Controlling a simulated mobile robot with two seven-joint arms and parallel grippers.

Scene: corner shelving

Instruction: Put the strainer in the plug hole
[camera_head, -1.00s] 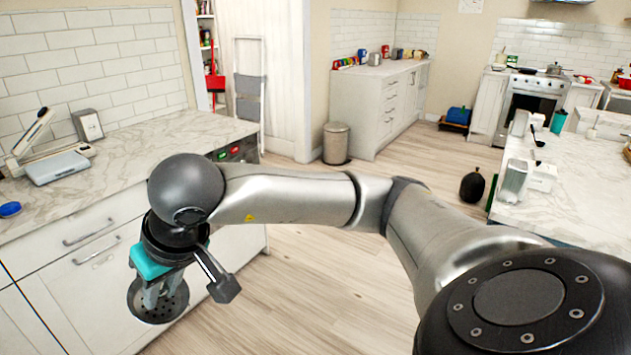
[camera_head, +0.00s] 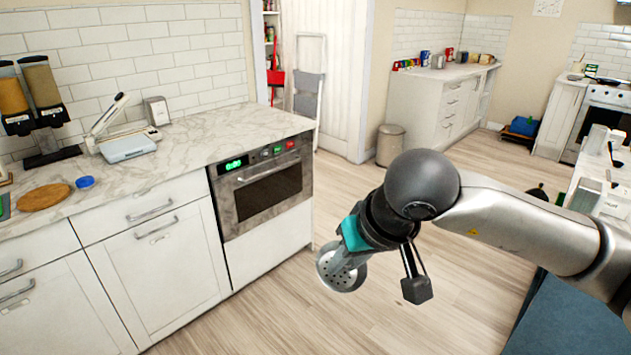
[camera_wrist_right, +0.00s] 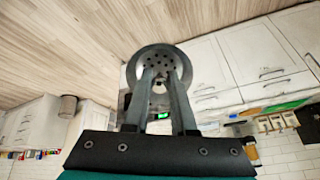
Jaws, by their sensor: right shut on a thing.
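The strainer (camera_head: 341,273) is a round metal disc with small holes, hanging in the air over the wooden floor in the head view. My right gripper (camera_head: 349,262) is shut on it, seen from the side. In the right wrist view the strainer (camera_wrist_right: 160,64) lies at the fingertips, its holed face toward the camera, and the two fingers of the right gripper (camera_wrist_right: 160,85) meet near its middle. The plug hole is in neither view. My left gripper is not in view.
A marble counter (camera_head: 225,130) runs along the left, with a built-in oven (camera_head: 265,187) below it. A scale (camera_head: 127,147), a round wooden board (camera_head: 43,197) and cereal dispensers (camera_head: 40,100) stand on it. A bin (camera_head: 390,145) stands farther back. The floor between is open.

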